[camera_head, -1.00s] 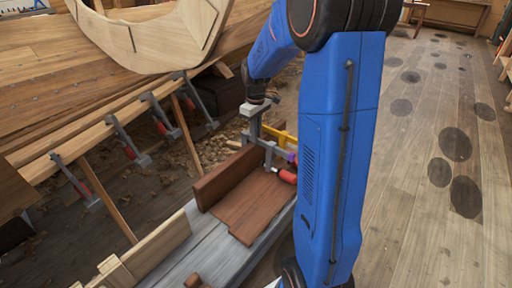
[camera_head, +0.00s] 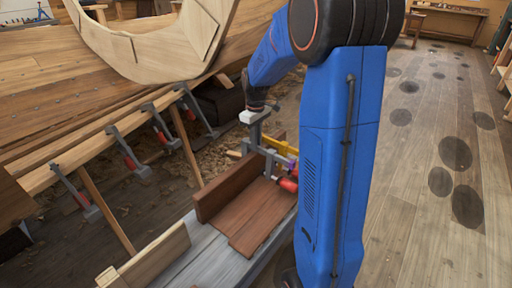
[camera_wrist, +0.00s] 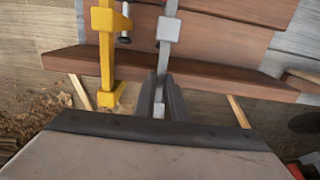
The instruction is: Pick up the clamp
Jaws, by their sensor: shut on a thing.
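A grey clamp (camera_head: 256,134) stands at the brown boards on the bench in the head view, partly hidden by my arm. Its grey bar and sliding block (camera_wrist: 168,30) show in the wrist view, running down between my fingers. My gripper (camera_wrist: 160,100) is shut on the grey clamp near its upper end. A red handle (camera_head: 288,184) shows low beside my arm, seemingly the grey clamp's. A yellow clamp (camera_wrist: 106,45) is just left of the grey one in the wrist view; it also shows in the head view (camera_head: 280,146). I cannot tell whether the grey clamp still touches the boards.
Reddish-brown boards (camera_head: 262,215) lie on a grey bench (camera_head: 205,262). Several grey clamps with red handles (camera_head: 128,160) hang along the hull's plank at left. A curved timber (camera_head: 150,50) stands behind. The wooden floor at right (camera_head: 420,215) is clear.

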